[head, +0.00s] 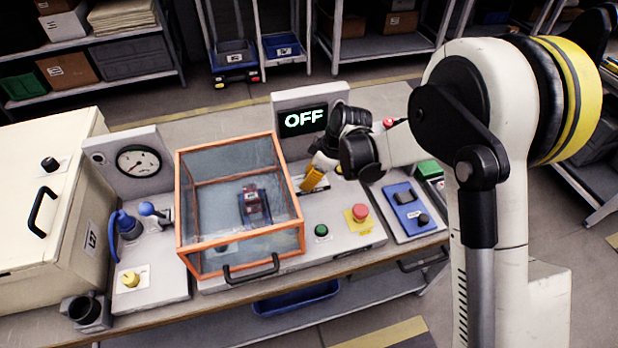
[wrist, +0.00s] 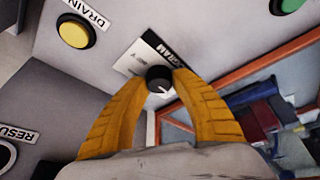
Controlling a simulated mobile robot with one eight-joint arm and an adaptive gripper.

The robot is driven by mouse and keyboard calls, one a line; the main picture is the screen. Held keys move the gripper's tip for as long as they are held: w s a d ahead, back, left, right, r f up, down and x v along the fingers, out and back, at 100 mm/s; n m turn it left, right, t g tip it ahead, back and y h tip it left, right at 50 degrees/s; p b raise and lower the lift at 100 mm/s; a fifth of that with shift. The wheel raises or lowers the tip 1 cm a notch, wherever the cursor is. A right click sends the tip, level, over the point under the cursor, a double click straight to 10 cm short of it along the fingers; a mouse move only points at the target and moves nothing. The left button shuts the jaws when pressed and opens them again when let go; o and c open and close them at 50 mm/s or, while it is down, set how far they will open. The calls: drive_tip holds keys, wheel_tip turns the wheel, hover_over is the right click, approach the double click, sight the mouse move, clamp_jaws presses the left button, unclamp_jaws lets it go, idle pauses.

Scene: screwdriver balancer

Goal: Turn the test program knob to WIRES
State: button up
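The test program knob (wrist: 158,78) is black with a white pointer mark. It sits on a white plate (wrist: 148,54) whose printed label shows only "GRAM"; the setting names are covered or unreadable. In the wrist view my gripper (wrist: 160,80) has its yellow fingers on either side of the knob, with no clear gap left between tips and knob. The pointer faces the lower right of the wrist view. In the head view my gripper (head: 314,182) is down at the panel, right of the orange-framed box, and hides the knob. The display (head: 303,119) reads OFF.
The orange-framed clear box (head: 290,190) stands close to my gripper's left. A red emergency button (head: 360,212) on yellow and a green button (head: 321,231) lie nearby. The wrist view shows a yellow button (wrist: 74,33) labelled DRAIN and a green button (wrist: 288,4).

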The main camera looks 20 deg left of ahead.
clamp_jaws()
drive_tip(key=shift+m, duration=0.3)
drive_tip(key=m+t, duration=0.1)
drive_tip(key=m, duration=0.1)
drive_tip(key=m+t+h+b, duration=0.1)
drive_tip(key=m, duration=0.2)
drive_tip(key=m+h, duration=0.1)
drive_tip(key=m, duration=0.2)
drive_tip(key=m+t+b, duration=0.1)
drive_tip(key=m, duration=0.2)
drive_tip(key=shift+h, duration=0.4)
drive_tip(key=o, duration=0.7)
unclamp_jaws()
drive_tip(key=shift+c, duration=0.2)
